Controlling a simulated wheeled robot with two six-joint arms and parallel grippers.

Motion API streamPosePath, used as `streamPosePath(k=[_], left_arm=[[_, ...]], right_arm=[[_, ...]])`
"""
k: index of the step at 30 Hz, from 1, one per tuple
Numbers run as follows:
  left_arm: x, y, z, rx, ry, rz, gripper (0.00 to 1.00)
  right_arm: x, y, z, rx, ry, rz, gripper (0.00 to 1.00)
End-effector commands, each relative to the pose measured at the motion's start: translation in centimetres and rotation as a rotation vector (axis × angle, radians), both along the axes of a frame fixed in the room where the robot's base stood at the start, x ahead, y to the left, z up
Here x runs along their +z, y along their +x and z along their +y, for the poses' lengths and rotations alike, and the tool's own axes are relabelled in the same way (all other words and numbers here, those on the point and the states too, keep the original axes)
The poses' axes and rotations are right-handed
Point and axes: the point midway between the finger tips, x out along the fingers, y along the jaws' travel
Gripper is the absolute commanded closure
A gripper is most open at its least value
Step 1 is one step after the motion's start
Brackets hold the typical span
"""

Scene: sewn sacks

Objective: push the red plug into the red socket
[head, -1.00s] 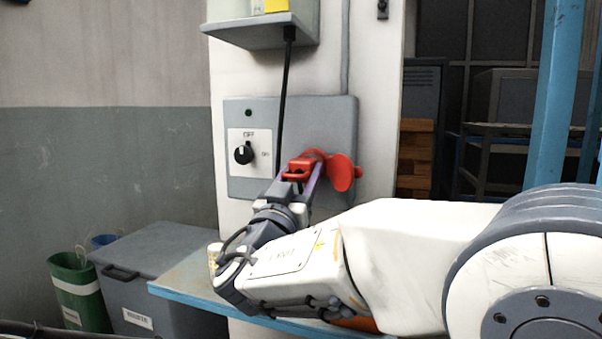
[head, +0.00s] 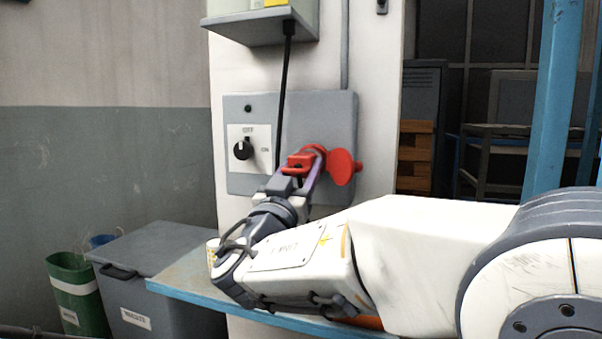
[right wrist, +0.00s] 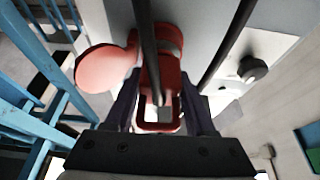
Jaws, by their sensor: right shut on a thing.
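The red plug (head: 299,162) is held in my right gripper (head: 305,169), whose purple-sided fingers are shut on it. In the right wrist view the plug (right wrist: 157,122) shows as a red body with a looped end between the fingers (right wrist: 158,112). The red socket (head: 317,151) is on the grey wall panel, its round red lid (head: 342,168) swung open to the right. The plug is lined up close at the socket's mouth; how deep it sits is hidden by the plug and fingers. My left gripper is not in view.
The grey panel (head: 340,112) carries a black rotary switch (head: 243,150) left of the socket. A black cable (head: 283,85) hangs from the box above, down past the gripper. A blue-edged bench (head: 185,283) lies below. Grey and green bins (head: 72,285) stand at left.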

Motion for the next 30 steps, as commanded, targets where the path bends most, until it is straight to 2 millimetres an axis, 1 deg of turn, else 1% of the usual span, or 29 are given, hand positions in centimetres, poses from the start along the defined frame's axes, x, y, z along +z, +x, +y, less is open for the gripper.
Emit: streamPosePath(k=[3, 23, 30], left_arm=[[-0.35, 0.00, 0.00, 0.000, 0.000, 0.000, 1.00], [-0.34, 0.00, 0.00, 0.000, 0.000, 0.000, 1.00], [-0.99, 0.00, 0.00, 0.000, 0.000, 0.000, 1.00]], right_arm=[[-0.05, -0.02, -0.02, 0.000, 0.001, -0.001, 0.94], [0.01, -0.02, -0.01, 0.000, 0.001, -0.001, 0.94], [-0.16, -0.02, -0.02, 0.001, 0.002, -0.001, 0.94]])
